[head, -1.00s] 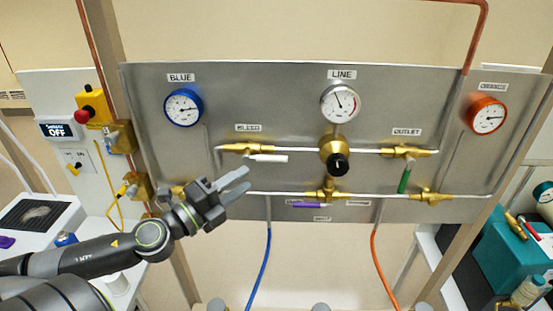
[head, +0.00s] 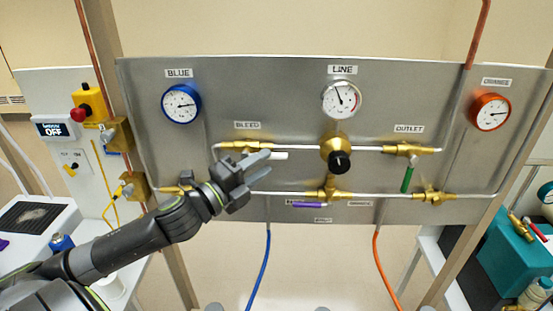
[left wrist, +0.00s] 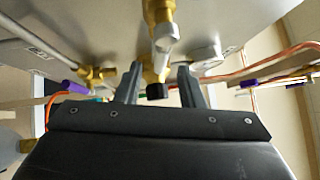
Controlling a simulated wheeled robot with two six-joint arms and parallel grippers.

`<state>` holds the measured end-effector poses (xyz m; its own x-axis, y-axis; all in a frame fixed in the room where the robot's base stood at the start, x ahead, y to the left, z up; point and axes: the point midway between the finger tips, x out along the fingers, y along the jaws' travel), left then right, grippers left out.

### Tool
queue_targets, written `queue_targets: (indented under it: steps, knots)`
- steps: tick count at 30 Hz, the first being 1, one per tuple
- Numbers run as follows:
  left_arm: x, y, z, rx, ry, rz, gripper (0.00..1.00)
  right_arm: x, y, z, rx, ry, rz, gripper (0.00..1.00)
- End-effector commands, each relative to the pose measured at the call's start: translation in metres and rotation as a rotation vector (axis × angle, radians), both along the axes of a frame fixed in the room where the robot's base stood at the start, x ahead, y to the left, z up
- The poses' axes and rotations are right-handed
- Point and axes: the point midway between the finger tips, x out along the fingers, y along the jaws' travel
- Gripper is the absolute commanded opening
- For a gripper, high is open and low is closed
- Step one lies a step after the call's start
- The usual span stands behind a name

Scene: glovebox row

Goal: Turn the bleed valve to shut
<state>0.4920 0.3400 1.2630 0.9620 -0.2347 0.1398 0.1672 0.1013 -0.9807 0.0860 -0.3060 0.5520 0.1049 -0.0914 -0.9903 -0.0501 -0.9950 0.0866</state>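The bleed valve (head: 240,146) is a brass body on the upper pipe, below the BLEED label (head: 247,125). Its white lever (head: 280,155) points right, roughly along the pipe. My left gripper (head: 264,167) is just below the valve and covers part of the lever in the head view. In the left wrist view my two fingers (left wrist: 160,88) stand apart with a gap between them. The white lever (left wrist: 168,32) shows near end-on above that gap; I cannot tell if a finger touches it. My right gripper is not in view.
The brass regulator with a black knob (head: 339,162) is right of the lever. The green outlet lever (head: 407,179) and a purple lever (head: 307,205) are on the same panel (head: 270,90). Blue (head: 268,255) and orange (head: 383,265) hoses hang below.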

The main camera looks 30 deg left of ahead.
Motion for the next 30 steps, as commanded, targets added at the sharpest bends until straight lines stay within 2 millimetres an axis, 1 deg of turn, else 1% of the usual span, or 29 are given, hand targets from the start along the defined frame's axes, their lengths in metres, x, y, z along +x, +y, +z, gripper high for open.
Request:
queue_targets:
  steps: [7, 15, 21, 30]
  knots:
    - [0.018, -0.006, 0.002, -0.002, -0.002, -0.006, 0.35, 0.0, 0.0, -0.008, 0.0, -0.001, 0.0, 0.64]
    - [0.039, -0.01, 0.006, -0.002, 0.0, -0.001, 0.35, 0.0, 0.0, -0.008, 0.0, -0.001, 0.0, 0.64]
    - [0.045, -0.013, 0.007, 0.001, 0.001, -0.005, 0.35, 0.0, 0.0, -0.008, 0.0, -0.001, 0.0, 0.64]
    - [0.046, -0.013, 0.007, 0.002, 0.001, -0.006, 0.35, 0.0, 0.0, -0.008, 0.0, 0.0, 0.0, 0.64]
